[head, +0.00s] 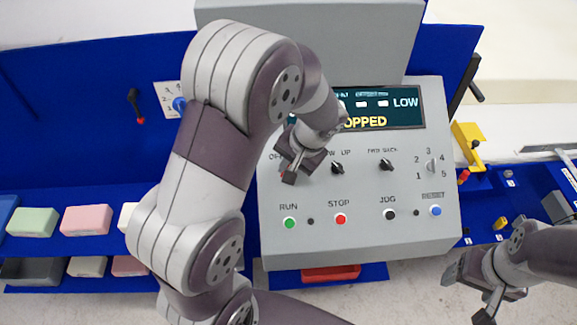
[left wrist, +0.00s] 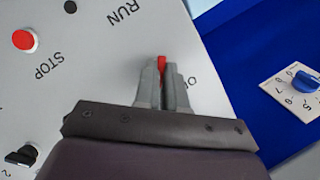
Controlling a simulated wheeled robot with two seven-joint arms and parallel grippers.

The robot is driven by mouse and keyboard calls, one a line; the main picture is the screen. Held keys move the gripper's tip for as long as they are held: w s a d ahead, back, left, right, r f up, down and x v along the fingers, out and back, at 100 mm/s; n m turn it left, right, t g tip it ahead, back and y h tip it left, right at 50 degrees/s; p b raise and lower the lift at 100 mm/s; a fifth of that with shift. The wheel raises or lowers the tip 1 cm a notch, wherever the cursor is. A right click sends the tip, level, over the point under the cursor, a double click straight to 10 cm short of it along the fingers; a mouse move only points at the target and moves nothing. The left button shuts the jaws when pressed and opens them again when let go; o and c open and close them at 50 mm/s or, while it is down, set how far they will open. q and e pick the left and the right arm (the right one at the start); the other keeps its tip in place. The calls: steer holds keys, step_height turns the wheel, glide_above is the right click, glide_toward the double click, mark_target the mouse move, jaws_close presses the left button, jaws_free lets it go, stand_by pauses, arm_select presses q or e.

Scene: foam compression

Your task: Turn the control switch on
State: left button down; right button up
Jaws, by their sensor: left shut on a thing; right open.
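The grey control panel (head: 345,245) stands in the middle of the head view. Its dark display (head: 405,112) shows "OPPED" and "LOW", partly covered by my left arm. My left gripper (head: 287,177) is at the panel's left side, beside the partly hidden "OF" label. In the left wrist view my left gripper (left wrist: 164,72) is shut on the red control switch (left wrist: 161,62); only its red end shows between the fingertips. The switch's exact position is hidden. My right gripper (head: 468,293) is open and empty at the lower right, apart from the panel.
The panel has a green RUN button (head: 289,222), a red STOP button (head: 340,219), a blue RESET button (head: 435,210) and black knobs (head: 387,166). Foam blocks (head: 86,219) sit on blue shelving at left. A blue dial (left wrist: 306,83) is beside the panel.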

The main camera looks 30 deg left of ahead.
arm_select(q)
steer(key=shift+s+f, duration=0.3)
steer(key=shift+f, duration=0.15)
arm_select(e)
steer(key=shift+f, duration=0.1)
arm_select(q)
steer(key=c, duration=1.4)
jaws_free()
steer(key=shift+c, duration=0.2)
steer(key=shift+o, duration=1.2)
steer(key=shift+d, duration=0.15)
steer(key=shift+w+d+r, duration=0.1)
steer(key=shift+w+d, duration=0.05)
steer(key=shift+d, duration=0.05)
steer(key=shift+a+r, duration=0.1)
steer(key=shift+a, duration=0.15)
arm_select(e)
steer(key=shift+d, duration=0.15)
arm_select(q)
steer(key=shift+w+r, duration=0.1)
